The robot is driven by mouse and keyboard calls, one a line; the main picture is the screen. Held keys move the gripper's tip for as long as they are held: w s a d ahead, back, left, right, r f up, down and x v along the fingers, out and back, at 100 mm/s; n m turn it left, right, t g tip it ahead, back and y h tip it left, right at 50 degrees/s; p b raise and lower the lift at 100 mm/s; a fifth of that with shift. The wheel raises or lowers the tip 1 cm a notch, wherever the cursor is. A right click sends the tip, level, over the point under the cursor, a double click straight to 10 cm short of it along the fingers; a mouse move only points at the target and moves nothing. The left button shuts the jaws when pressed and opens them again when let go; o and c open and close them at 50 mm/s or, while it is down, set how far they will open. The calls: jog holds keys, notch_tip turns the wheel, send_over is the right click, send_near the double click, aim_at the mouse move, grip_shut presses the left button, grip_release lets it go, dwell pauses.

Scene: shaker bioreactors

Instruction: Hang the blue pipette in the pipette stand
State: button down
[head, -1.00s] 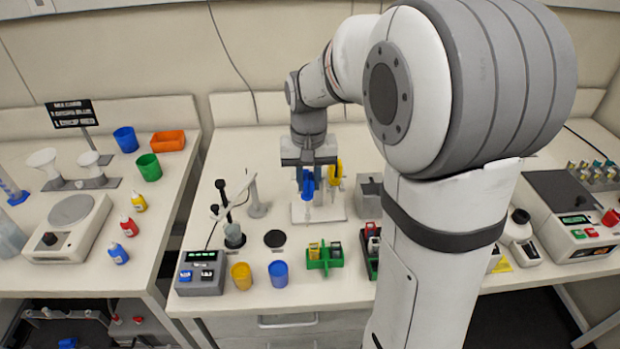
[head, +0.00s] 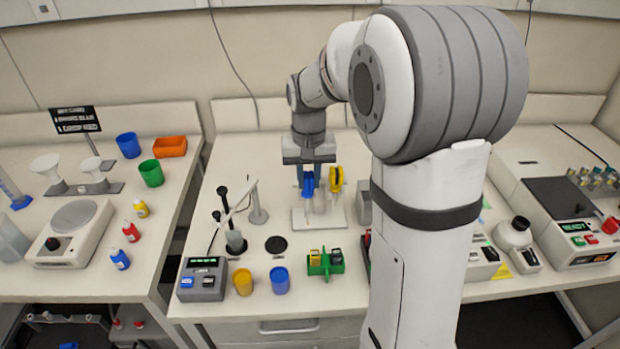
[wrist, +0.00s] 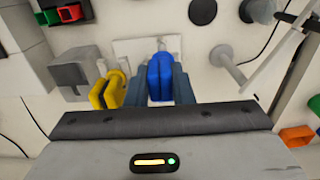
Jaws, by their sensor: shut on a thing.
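The blue pipette (head: 307,186) is upright in my gripper (head: 309,172), beside the yellow pipette (head: 336,178). The wrist view shows the blue pipette (wrist: 160,74) between the two fingers of my gripper (wrist: 158,88), which is shut on it. The yellow pipette (wrist: 106,92) is close beside one finger there. The pipette stand's pale base (head: 333,219) is below both pipettes, and its plate (wrist: 136,48) shows behind them in the wrist view. The stand's upper part is mostly hidden by my gripper, so I cannot tell whether the blue pipette touches the stand.
A grey box (head: 364,202) stands just right of the stand. A dark round pad (head: 276,244), a green rack (head: 325,262) and a blue cup (head: 279,280) lie nearer the front. A white post (head: 258,204) stands left. My arm hides part of the bench.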

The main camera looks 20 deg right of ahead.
jog(key=shift+w+d+p, duration=0.2)
jog(key=shift+w+p, duration=0.1)
jog(key=shift+w, duration=0.85)
jog(key=shift+f+b, duration=0.3)
jog(key=shift+f, duration=0.1)
dwell(0.4)
jog(key=c, duration=1.2)
grip_release()
notch_tip(320, 180, up, 7)
jog(key=p, duration=0.5)
